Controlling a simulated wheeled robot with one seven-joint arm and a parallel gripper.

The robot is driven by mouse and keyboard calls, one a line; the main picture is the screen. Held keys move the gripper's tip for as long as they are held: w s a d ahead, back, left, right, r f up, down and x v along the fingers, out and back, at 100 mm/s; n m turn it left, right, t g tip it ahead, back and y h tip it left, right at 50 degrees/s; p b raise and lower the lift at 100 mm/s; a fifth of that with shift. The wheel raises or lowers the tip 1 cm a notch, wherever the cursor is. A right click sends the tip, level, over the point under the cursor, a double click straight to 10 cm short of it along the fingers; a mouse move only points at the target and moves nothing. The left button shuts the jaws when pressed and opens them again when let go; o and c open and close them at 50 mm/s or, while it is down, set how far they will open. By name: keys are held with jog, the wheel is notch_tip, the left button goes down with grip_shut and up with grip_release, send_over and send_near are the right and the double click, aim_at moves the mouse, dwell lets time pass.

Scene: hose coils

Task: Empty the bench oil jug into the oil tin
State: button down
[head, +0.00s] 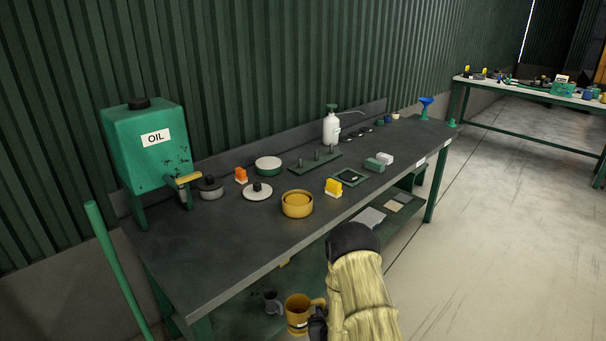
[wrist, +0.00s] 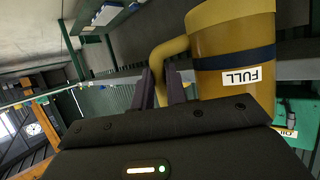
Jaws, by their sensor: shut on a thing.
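The oil jug is a yellow jug (head: 297,313) with a dark band, low in front of the bench in the head view. It looks about upright. In the wrist view the jug (wrist: 235,60) shows a white FULL label, upside down in the picture. My gripper (wrist: 161,88) is shut on its handle; in the head view my gripper (head: 318,324) is partly hidden by my arm. A green tin (head: 150,145) labelled OIL, with a black cap and a tap, stands at the bench's left end, up and left of the jug. The oil inside the jug is hidden.
A small grey jug (head: 272,302) is low beside the yellow jug. The floor at right is clear.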

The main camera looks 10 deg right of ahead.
jog(key=shift+w+a, duration=0.25)
jog(key=shift+a, duration=0.3)
jog(key=shift+r, duration=0.1)
